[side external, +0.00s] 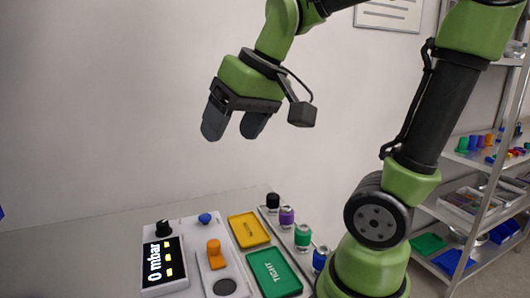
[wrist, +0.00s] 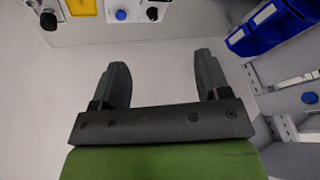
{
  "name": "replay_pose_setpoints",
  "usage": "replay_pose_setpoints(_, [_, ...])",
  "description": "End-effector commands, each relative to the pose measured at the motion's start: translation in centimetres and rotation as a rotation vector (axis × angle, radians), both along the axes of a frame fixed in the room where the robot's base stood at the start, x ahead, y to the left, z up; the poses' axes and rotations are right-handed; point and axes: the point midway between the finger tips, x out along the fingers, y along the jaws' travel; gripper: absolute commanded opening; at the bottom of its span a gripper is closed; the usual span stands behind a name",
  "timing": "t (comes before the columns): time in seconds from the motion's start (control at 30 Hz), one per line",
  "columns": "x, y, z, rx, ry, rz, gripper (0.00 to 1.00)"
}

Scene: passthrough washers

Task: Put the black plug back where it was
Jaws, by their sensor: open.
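The black plug (side external: 272,198) stands at the far end of a row of coloured plugs on a narrow light rack; it also shows at the top left of the wrist view (wrist: 48,20). It looks upright, and I cannot tell how deeply it is seated. My gripper (side external: 232,135) is open and empty, high above the table and well apart from the plug. In the wrist view its two fingers (wrist: 162,80) are spread, with only bare pale surface between them.
The row also holds purple (side external: 287,216), green (side external: 303,237) and blue (side external: 320,258) plugs. Beside it lie a yellow tray (side external: 248,230) and a green "TIGHT" tray (side external: 274,273). A panel has a "0 mbar" display (side external: 163,264), black knob (side external: 163,228), blue button (side external: 205,218) and orange part (side external: 214,250).

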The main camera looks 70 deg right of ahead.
Motion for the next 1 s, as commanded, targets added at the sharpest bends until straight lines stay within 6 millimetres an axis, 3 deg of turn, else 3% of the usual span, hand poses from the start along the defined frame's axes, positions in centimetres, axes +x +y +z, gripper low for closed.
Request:
replay_pose_setpoints(0.1, [-3.6,3.0,-0.4,0.056,-0.074,0.023,0.69])
replay_pose_setpoints(0.3, [-6.6,4.9,-1.5,0.123,-0.130,0.034,0.69])
replay_pose_setpoints(1.0, [-7.0,5.1,-1.8,0.134,-0.135,0.032,0.69])
